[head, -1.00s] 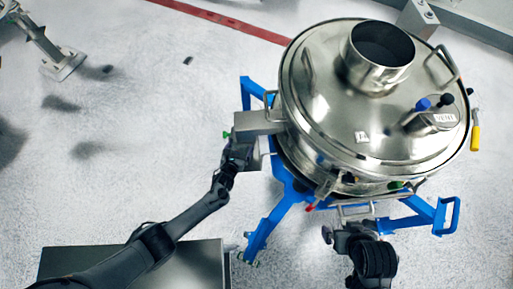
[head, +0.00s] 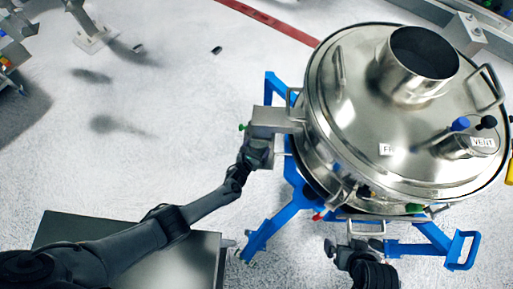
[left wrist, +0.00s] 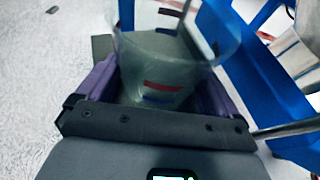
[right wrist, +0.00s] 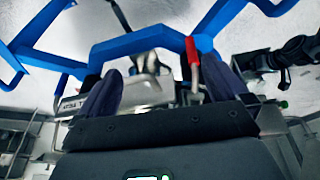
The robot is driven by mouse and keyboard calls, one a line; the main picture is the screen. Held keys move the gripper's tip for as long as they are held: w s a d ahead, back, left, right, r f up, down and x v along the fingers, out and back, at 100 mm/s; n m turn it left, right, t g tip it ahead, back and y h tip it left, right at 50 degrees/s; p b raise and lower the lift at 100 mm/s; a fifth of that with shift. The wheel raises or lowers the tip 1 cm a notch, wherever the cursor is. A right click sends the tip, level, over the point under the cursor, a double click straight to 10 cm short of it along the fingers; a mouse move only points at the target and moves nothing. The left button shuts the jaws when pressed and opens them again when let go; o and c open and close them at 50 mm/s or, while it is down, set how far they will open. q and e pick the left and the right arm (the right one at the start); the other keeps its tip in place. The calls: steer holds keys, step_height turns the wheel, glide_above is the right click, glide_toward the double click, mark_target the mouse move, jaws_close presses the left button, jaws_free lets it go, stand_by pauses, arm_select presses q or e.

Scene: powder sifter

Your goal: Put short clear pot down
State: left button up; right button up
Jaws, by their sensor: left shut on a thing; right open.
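The short clear pot (left wrist: 165,62) is see-through, with red and dark marks on its wall. In the left wrist view it sits between the two purple fingers of my left gripper (left wrist: 155,88), which is shut on it. In the head view my left gripper (head: 256,150) is just below the grey outlet box at the left of the sifter, and the pot cannot be made out there. My right gripper (right wrist: 158,85) is open, with a red-handled lever (right wrist: 192,62) beyond its fingers. In the head view it is low at the sifter's front (head: 345,250).
The round steel sifter (head: 350,120) stands on a blue frame (head: 272,222) at the right. A dark flat-topped platform (head: 175,270) is below my left arm. Pale floor (head: 150,160) is open to the left. The outlet box (head: 275,122) is close above my left gripper.

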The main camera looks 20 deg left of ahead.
mark_target(254, 152)
arm_select(q)
steer(key=shift+f, duration=0.2)
steer(key=o, duration=0.9)
steer(key=shift+r, duration=0.25)
steer(key=shift+s+r+p, duration=0.3)
steer(key=shift+s+p, duration=0.1)
steer(key=shift+p, duration=0.25)
steer(key=shift+p+v, duration=0.75)
steer(key=shift+v, duration=0.15)
steer(key=shift+s+r+p, duration=0.1)
steer(key=shift+s+p, duration=0.3)
steer(key=shift+s, duration=0.2)
